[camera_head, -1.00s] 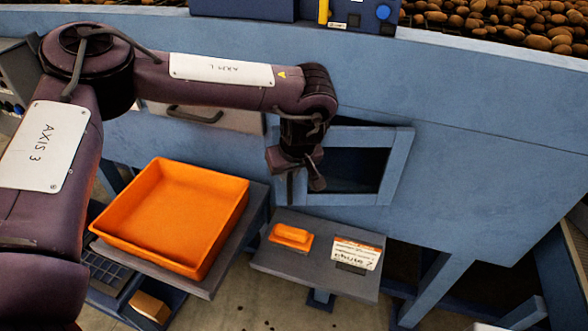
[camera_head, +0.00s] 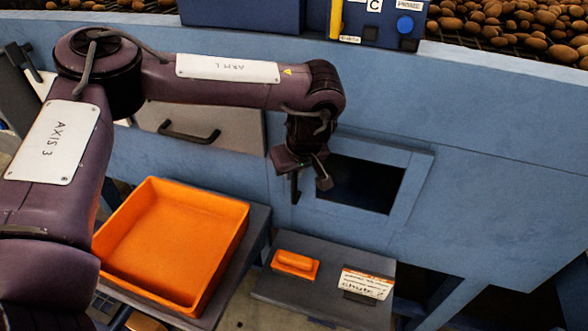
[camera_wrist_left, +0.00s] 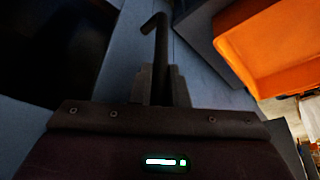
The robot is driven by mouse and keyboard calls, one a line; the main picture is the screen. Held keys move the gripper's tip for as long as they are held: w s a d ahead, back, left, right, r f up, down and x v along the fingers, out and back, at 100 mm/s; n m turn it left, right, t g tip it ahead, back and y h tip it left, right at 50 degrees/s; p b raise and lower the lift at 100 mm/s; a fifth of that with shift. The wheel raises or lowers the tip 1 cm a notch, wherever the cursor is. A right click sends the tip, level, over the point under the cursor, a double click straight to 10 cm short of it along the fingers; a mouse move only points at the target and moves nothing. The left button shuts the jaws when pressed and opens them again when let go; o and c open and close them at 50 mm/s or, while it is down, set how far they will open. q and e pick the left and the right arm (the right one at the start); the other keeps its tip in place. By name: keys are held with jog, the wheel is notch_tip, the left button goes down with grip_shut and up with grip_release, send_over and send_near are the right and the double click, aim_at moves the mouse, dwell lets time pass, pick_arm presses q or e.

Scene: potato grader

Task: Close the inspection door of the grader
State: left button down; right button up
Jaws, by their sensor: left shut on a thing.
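The grader's blue side wall (camera_head: 480,190) has a framed dark opening (camera_head: 362,185), which is uncovered. A pale grey panel with a dark bar handle (camera_head: 188,133) is to its left, partly behind my left arm. I cannot tell for sure which panel is the inspection door. My left gripper (camera_head: 310,184) is at the left edge of the opening. In the left wrist view its fingers (camera_wrist_left: 161,88) are shut on a dark bent bar (camera_wrist_left: 160,50). What the bar is fixed to is hidden. The dark opening shows at left there (camera_wrist_left: 50,45). My right gripper is out of view.
An orange tray (camera_head: 165,240) stands below left. Potatoes (camera_head: 510,20) lie on top, beside a control box with a blue button (camera_head: 405,25).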

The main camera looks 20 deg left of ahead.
pick_arm(q)
jog(key=shift+w+a+r, duration=0.1)
jog(key=shift+w+r, duration=0.1)
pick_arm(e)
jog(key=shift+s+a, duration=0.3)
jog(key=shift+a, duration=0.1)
pick_arm(q)
jog(key=c, duration=1.8)
grip_release()
jog(key=o, duration=0.4)
jog(key=shift+w+f, duration=0.1)
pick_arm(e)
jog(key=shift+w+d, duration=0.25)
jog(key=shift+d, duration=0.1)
pick_arm(q)
jog(key=b+v, duration=0.1)
jog(key=v, duration=0.6)
jog(key=shift+r, duration=0.3)
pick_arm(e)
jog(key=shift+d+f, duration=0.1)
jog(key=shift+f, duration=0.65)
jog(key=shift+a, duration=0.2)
